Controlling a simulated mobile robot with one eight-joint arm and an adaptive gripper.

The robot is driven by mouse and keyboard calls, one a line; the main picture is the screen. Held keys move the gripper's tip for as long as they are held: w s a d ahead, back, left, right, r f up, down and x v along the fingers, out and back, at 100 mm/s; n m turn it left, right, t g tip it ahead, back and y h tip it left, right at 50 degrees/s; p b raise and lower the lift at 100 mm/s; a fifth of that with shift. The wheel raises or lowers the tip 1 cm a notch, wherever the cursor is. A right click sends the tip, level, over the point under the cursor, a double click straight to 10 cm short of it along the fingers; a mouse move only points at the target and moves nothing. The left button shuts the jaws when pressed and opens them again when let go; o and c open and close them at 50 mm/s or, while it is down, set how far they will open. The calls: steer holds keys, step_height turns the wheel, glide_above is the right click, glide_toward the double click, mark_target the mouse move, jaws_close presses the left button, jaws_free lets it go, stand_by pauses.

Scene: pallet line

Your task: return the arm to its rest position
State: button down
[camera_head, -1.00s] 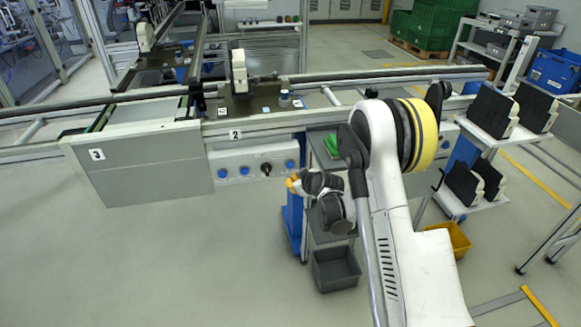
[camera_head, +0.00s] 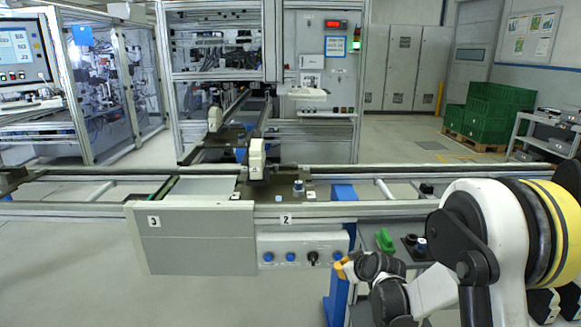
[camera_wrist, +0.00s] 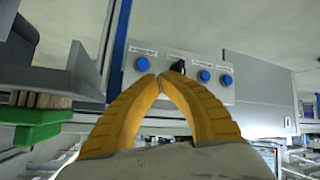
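My arm (camera_head: 500,240) is folded at the lower right of the head view, with a white link and a yellow ring. My gripper (camera_head: 343,266) is partly hidden there; only a bit of its orange fingers shows beside the dark wrist. In the wrist view, the two ribbed orange fingers of my gripper (camera_wrist: 160,76) come together at their tips, with nothing visible between them. Beyond the tips is the button panel (camera_wrist: 182,85) with blue buttons and a black knob; it does not seem to be touched.
The conveyor line (camera_head: 345,210) crosses the middle, with the button panel (camera_head: 300,246) below it. A green object (camera_head: 385,240) lies near my wrist and also shows in the wrist view (camera_wrist: 38,130). Green crates (camera_head: 490,113) stand at back right. The floor at front left is clear.

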steer(key=s+r+m+g+h, duration=0.1)
steer(key=s+r+m, duration=0.2)
steer(key=s+r, duration=1.2)
steer(key=s+d+m+g+h, duration=0.1)
steer(key=s+m+g, duration=0.1)
steer(key=s, duration=2)
steer(key=shift+m+h, duration=0.3)
steer(key=shift+m, duration=0.2)
steer(key=shift+f, duration=0.1)
